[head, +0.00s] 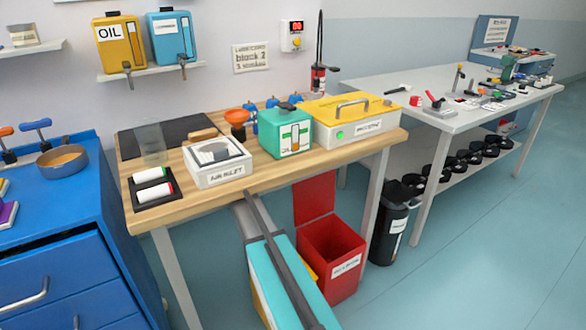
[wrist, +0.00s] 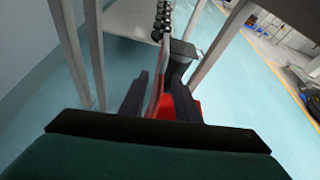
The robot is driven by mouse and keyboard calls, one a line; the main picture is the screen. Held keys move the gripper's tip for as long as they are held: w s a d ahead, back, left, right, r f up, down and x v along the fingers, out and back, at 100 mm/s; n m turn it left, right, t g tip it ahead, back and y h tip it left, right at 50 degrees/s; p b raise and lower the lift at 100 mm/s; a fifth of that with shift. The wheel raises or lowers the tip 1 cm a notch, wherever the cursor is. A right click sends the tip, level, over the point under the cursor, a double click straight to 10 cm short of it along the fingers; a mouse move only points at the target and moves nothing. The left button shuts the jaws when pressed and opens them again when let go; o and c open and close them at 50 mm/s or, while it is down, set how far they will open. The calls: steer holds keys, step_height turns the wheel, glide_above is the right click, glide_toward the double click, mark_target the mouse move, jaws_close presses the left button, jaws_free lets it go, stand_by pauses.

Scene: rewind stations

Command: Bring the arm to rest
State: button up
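My gripper (wrist: 159,98) shows in the wrist view as two dark fingers with a gap between them. It is open, and I see nothing held between the fingers. It points toward the floor and table legs, with part of a red bin (wrist: 198,106) behind it. In the head view, long grey and teal parts, which look like my own arm, come up from the bottom middle to the front edge of the wooden workbench (head: 250,182). My gripper cannot be made out in the head view.
The red bin (head: 330,262) stands under the bench, beside a black bin (head: 392,226). On the bench are an air inlet box (head: 217,175), a green box (head: 283,128) and a yellow-lidded case (head: 350,125). A blue cabinet (head: 60,260) stands left. The floor at right is clear.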

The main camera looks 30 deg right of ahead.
steer(key=shift+a, duration=0.45)
steer(key=s+a+f+m+g+y+p, duration=0.1)
steer(key=s+a+f+m+y+p, duration=0.25)
steer(key=s+a+f, duration=0.7)
steer(key=s+a+f+m+y+p, duration=0.4)
steer(key=s+a+f, duration=0.3)
steer(key=s+f, duration=0.65)
steer(key=s+a+f+m+g+y+p, duration=0.1)
steer(key=s+a+m+y+p, duration=0.1)
steer(key=s+a, duration=0.4)
steer(key=s+a+f+m+g+y+p, duration=0.1)
steer(key=s+a+m, duration=0.4)
steer(key=s, duration=1)
steer(key=s+a+f+m+g+y+p, duration=0.1)
steer(key=s+a+m+y+p, duration=0.2)
steer(key=s+a, duration=0.4)
steer(key=s+m+p, duration=0.1)
steer(key=s+p, duration=0.1)
steer(key=s, duration=0.2)
steer(key=shift+s+a+f+p, duration=0.3)
steer(key=shift+a+f+p, duration=0.05)
steer(key=shift+a+f, duration=0.05)
